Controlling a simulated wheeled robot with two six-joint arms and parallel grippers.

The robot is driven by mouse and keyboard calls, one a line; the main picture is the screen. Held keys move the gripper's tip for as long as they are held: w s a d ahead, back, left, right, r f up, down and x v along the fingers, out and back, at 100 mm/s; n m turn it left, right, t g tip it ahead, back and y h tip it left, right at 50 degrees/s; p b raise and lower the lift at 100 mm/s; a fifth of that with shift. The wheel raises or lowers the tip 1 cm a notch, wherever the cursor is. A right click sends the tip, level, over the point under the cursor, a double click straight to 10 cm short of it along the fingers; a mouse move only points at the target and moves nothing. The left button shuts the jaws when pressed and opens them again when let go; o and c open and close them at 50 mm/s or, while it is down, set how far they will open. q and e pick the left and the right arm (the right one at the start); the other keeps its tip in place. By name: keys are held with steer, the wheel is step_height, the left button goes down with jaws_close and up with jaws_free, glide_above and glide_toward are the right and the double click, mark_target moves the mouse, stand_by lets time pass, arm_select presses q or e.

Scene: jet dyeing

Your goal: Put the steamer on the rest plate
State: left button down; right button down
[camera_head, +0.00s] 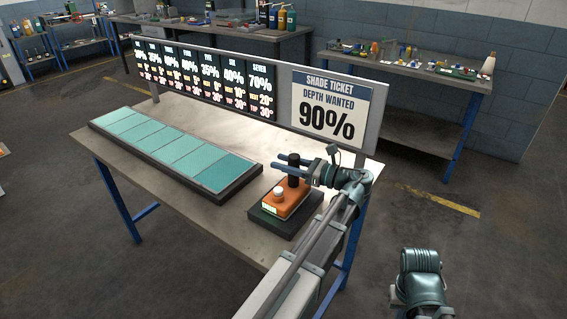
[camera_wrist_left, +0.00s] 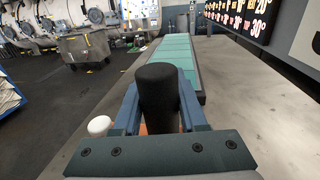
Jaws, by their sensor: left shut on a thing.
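The steamer (camera_head: 287,205) is an orange block with a white knob, a small lit display and an upright black handle. It appears upright over the dark rest plate (camera_head: 290,230) at the table's near right end; whether it touches the plate is hard to tell. My left gripper (camera_head: 281,168) is shut on the black handle, one finger on each side. In the left wrist view the handle (camera_wrist_left: 158,98) stands between the blue fingers, with the white knob to its left and little orange showing below.
A dark tray of teal panels (camera_head: 167,143) lies along the table, left of the rest plate. A board of percentages (camera_head: 205,82) and a shade ticket reading 90% (camera_head: 325,105) stand along the back edge. Bare tabletop (camera_head: 225,210) shows in front of the tray.

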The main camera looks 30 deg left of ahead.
arm_select(q)
steer(key=shift+r, duration=0.1)
steer(key=shift+c, duration=2.3)
jaws_free()
steer(key=d, duration=1.2)
steer(key=shift+w, duration=0.45)
